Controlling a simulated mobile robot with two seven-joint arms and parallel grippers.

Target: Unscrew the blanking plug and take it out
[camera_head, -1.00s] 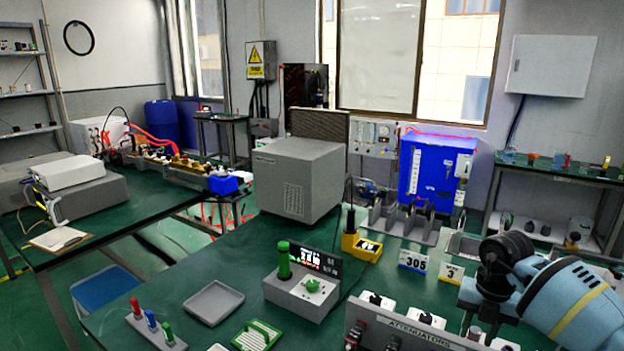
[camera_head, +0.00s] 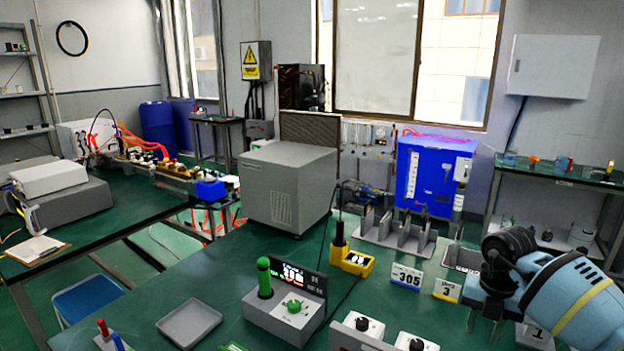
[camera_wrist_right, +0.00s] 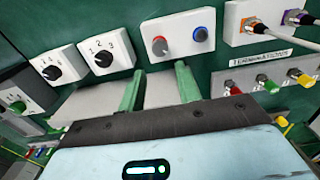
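I cannot tell for sure which piece is the blanking plug. Red, green and yellow capped connectors (camera_wrist_right: 268,84) sit in a grey strip with a partly readable label at the right of the right wrist view. My right gripper (camera_head: 484,318) points down over the right of the bench in the head view. In the right wrist view its two greenish fingers (camera_wrist_right: 158,88) stand apart with nothing held between them. A white box with a red and a blue knob (camera_wrist_right: 178,38) lies beyond the fingertips. My left gripper is not in view.
A grey display unit (camera_head: 287,312) with a green cylinder (camera_head: 264,278) and green knob stands mid-bench. An empty grey tray (camera_head: 189,323) is left of it. A yellow meter (camera_head: 352,261) and number cards (camera_head: 406,276) stand behind. White knob boxes (camera_head: 363,327) line the near edge.

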